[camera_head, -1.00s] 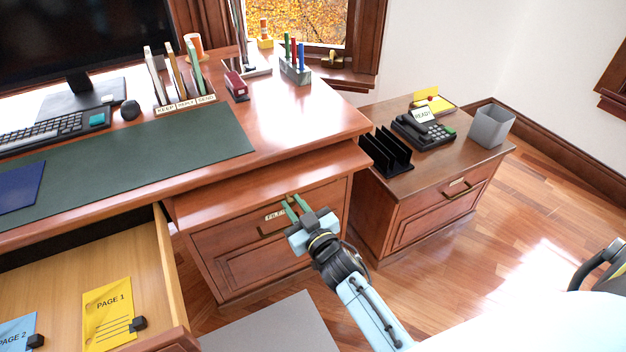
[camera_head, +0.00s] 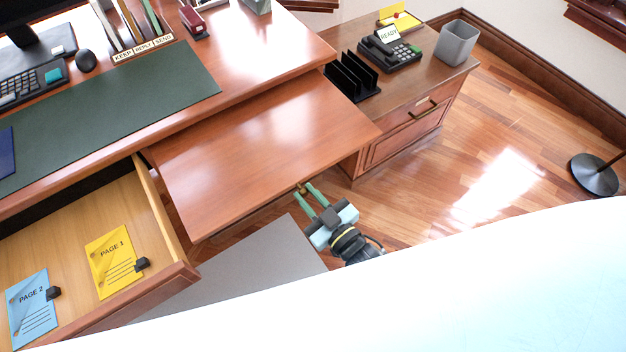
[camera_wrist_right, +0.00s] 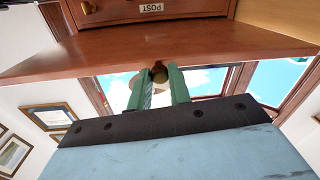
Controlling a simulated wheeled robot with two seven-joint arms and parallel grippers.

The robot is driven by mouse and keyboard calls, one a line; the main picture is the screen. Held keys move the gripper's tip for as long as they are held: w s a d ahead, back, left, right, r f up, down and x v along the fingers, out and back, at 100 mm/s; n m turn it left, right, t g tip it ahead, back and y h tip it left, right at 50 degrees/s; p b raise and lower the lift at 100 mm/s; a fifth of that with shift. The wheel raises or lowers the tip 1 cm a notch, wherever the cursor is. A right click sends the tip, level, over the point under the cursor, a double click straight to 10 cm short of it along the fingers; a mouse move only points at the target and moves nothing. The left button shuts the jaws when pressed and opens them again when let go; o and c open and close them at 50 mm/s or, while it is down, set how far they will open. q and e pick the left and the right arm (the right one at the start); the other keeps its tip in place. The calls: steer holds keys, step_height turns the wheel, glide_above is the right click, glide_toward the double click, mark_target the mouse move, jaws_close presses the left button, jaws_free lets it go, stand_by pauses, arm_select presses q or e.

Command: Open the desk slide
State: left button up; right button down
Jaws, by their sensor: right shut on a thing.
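The desk slide (camera_head: 262,150) is a flat reddish wooden board. In the head view it stands well out from under the desk top, above the grey floor panel. My right gripper (camera_head: 311,190) is at the slide's front edge, with its green fingers around a small brass knob (camera_head: 302,188). In the right wrist view the fingers (camera_wrist_right: 158,85) are shut on the knob (camera_wrist_right: 159,72), just below the board's edge (camera_wrist_right: 160,45). My left gripper does not show in either view.
An open drawer (camera_head: 150,215) at the left holds a yellow page (camera_head: 114,262) and a blue page (camera_head: 33,310). A side cabinet (camera_head: 405,120) with a telephone (camera_head: 390,52) and a black rack (camera_head: 352,77) stands to the right.

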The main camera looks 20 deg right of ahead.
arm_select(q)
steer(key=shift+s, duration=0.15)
arm_select(e)
steer(key=shift+s+f, duration=0.1)
steer(key=shift+s, duration=0.35)
steer(key=shift+d, duration=0.1)
steer(key=c, duration=1.3)
jaws_free()
steer(key=shift+s+d, duration=0.2)
steer(key=shift+s, duration=0.15)
arm_select(q)
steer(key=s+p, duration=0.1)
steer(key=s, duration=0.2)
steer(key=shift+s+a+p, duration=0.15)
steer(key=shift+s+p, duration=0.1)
steer(key=shift+p, duration=0.1)
arm_select(e)
steer(key=v, duration=1.2)
steer(key=shift+s, duration=0.25)
